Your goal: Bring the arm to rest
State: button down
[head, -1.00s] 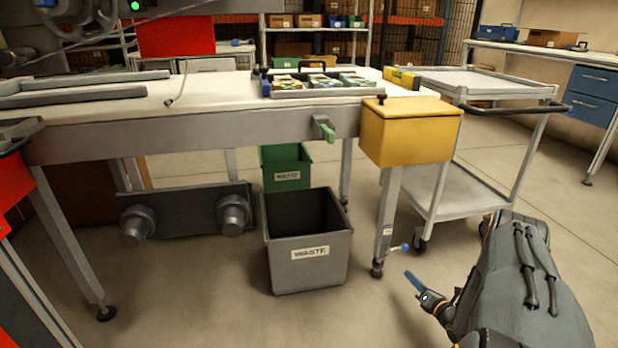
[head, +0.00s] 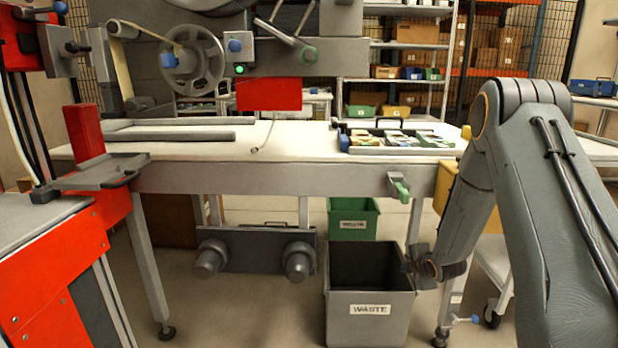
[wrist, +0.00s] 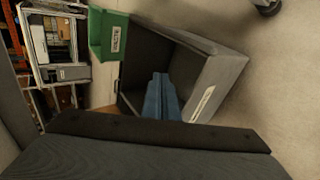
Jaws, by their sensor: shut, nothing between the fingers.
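My arm (head: 550,170) comes down from the right of the head view, bent at the elbow, with its wrist low beside the grey waste bin's right rim. In the wrist view my gripper (wrist: 161,82) shows as two blue fingers side by side, shut and empty. They appear in front of the grey waste bin's (wrist: 213,85) opening; I cannot tell whether they are inside it. The fingers do not show clearly in the head view.
The grey waste bin (head: 369,331) stands on the floor before the white-topped bench (head: 290,140), with a green waste bin (head: 353,222) behind it. A tray of packs (head: 400,150) lies on the bench. A red machine (head: 60,270) stands at left.

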jog(key=s+a+r+m+g, duration=0.1)
jog(key=s+a+r+m, duration=0.1)
jog(key=s+a+r, duration=0.45)
jog(key=s+a+r+m+g+b, duration=0.1)
jog(key=s+a+r+m+g, duration=0.2)
jog(key=a, duration=0.6)
jog(key=s+a+r+m, duration=0.2)
jog(key=s+a+r, duration=0.4)
jog(key=s+a, duration=0.15)
jog(key=s+a+r+m+g, duration=0.2)
jog(key=s+a, duration=0.1)
jog(key=s, duration=0.8)
jog(key=s+a+r+m+g+y+b, duration=0.15)
jog(key=s+a, duration=0.25)
jog(key=s, duration=0.7)
jog(key=s+a+r+m+g+h, duration=0.1)
jog(key=s+a+r+m+g, duration=0.2)
jog(key=s, duration=0.8)
jog(key=d+r+m+p, duration=0.3)
jog(key=d+r+p, duration=0.7)
jog(key=p, duration=0.7)
jog(key=d+r+m+h+p, duration=0.1)
jog(key=d+r+m+p, duration=0.2)
jog(key=d+r+p, duration=0.7)
notch_tip(320, 180, up, 6)
jog(key=p, duration=0.7)
jog(key=shift+s+d, duration=0.2)
jog(key=shift+d, duration=0.05)
